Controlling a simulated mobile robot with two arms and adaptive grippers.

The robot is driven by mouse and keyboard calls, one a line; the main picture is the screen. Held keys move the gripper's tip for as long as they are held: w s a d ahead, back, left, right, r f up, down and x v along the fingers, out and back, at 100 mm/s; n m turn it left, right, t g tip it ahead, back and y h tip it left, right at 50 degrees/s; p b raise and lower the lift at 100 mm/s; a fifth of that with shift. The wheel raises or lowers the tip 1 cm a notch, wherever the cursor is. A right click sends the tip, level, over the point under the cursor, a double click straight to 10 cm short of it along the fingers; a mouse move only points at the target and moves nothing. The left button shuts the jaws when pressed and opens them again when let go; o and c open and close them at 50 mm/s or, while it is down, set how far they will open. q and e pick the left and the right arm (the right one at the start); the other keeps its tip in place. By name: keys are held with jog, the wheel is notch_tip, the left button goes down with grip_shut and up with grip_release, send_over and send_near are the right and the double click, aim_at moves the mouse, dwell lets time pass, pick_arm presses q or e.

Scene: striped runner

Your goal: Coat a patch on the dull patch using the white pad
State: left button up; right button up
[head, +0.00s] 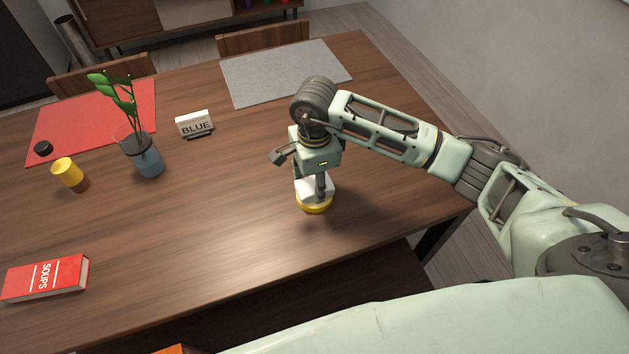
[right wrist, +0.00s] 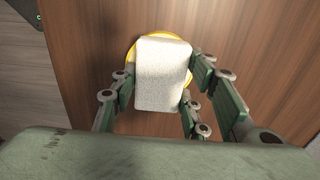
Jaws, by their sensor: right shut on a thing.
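The white pad (head: 303,189) is a small pale block with rounded edges; it also shows in the right wrist view (right wrist: 163,75). My right gripper (head: 318,188) is shut on it, with fingers on either side of the pad. A round yellow piece (head: 314,207) shows directly under the pad, its rim also visible in the right wrist view (right wrist: 131,52). I cannot tell whether pad and yellow piece touch. They are over the wooden table (head: 220,230) near its right front part. I cannot make out a dull patch for sure. My left gripper is not in view.
A red mat (head: 75,120) and grey mat (head: 285,72) lie behind. The middle front is clear.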

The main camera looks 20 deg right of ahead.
aim_at(314, 184)
jog(key=shift+f+b, duration=0.45)
jog(key=shift+b, duration=0.05)
dwell(1.7)
jog(key=shift+r, duration=0.15)
jog(key=shift+r+p, duration=1.85)
jog(key=shift+r, duration=1.55)
